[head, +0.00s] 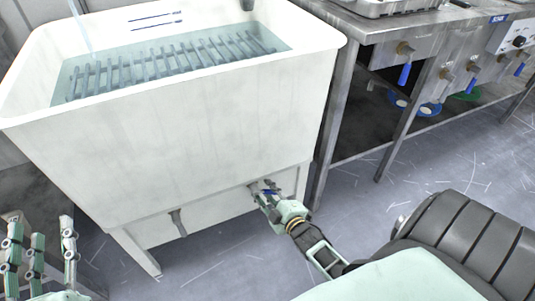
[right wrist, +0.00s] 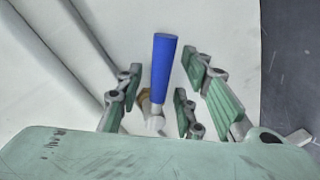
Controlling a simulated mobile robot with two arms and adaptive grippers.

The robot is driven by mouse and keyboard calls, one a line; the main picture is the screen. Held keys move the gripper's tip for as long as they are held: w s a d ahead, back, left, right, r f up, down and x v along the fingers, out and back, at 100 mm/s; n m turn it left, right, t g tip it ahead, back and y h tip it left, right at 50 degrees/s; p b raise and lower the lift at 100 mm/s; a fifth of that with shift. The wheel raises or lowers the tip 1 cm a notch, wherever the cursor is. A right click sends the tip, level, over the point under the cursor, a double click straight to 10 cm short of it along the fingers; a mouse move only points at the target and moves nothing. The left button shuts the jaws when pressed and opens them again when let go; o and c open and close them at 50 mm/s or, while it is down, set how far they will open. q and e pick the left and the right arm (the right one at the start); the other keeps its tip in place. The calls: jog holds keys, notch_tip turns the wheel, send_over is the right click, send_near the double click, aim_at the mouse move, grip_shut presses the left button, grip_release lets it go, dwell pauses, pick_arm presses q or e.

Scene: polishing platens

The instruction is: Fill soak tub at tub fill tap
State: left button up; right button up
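The white soak tub (head: 190,135) stands at left centre in the head view, with clear water (head: 160,50) over a slatted rack. A thin pale stream (head: 80,28) comes down at its back left; its source is out of view. A valve with a blue lever (right wrist: 164,68) sits low on the tub's front. My right gripper (head: 264,190) is at this valve. In the right wrist view its fingers are spread on both sides of the lever, with gaps. My left gripper (head: 40,245) is open and empty at the lower left, fingers up.
A steel bench (head: 345,22) stands right of the tub, with several blue-handled valves (head: 405,72) and a control box (head: 512,37). Blue and green basins lie beneath it. A drain stub (head: 177,222) sticks out of the tub's lower front. The grey floor (head: 400,190) at right is clear.

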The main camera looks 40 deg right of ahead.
jog(key=shift+s, duration=0.1)
jog(key=v, duration=1.2)
dwell(6.7)
